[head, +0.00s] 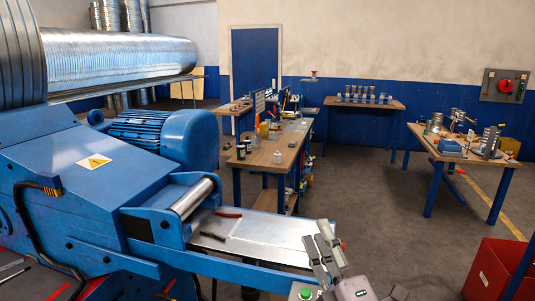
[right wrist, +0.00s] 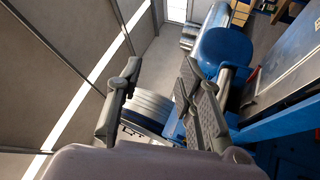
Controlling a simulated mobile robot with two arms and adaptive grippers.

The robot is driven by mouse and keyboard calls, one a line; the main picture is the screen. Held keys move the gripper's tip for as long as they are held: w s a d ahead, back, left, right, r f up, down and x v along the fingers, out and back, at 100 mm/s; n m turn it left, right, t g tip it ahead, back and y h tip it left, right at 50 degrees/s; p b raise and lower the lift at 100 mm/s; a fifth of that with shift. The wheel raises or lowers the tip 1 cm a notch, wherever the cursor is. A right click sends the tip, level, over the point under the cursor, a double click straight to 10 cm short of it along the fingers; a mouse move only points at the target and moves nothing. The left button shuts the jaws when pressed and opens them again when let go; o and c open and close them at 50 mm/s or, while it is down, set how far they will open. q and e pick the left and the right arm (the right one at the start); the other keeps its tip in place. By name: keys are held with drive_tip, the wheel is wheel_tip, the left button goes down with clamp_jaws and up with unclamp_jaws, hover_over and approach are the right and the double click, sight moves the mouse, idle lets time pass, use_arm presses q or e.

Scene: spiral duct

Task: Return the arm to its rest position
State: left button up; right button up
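My right gripper (head: 318,235) is at the bottom centre of the head view, in front of the near end of the blue machine's metal tray. In the right wrist view its two grey fingers (right wrist: 159,72) stand apart with nothing held between them. My left gripper is not in the head view.
The large blue machine (head: 60,185) with its metal tray (head: 265,235) fills the left. A red-handled tool (head: 228,214) and a dark tool (head: 212,236) lie on the tray. Workbenches (head: 275,155) stand behind. A red bin (head: 493,268) is at right. Grey floor (head: 400,230) lies open between.

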drive_tip(key=s+d+f+m+g+h, duration=0.2)
drive_tip(key=d+f+m+g, duration=0.15)
drive_tip(key=f, duration=0.45)
drive_tip(key=s+d+f+m+g+h, duration=0.3)
drive_tip(key=f+m, duration=0.2)
drive_tip(key=f, duration=0.3)
drive_tip(key=s+d+f+m+g+h, duration=0.2)
drive_tip(key=d+f+m+g, duration=0.1)
drive_tip(key=f+m, duration=0.3)
drive_tip(key=s+d+f+m+g, duration=0.15)
drive_tip(key=s+f+g, duration=0.25)
drive_tip(key=s+f, duration=0.4)
drive_tip(key=s+f+m+g, duration=0.2)
drive_tip(key=s+f+g, duration=0.3)
drive_tip(key=s, duration=0.5)
wheel_tip(320, 180, down, 28)
drive_tip(key=s+b, duration=0.2)
drive_tip(key=s+d+f+g, duration=0.2)
drive_tip(key=s+f, duration=1.5)
drive_tip(key=shift+d+f+b, duration=0.3)
drive_tip(key=shift+f+b, duration=0.1)
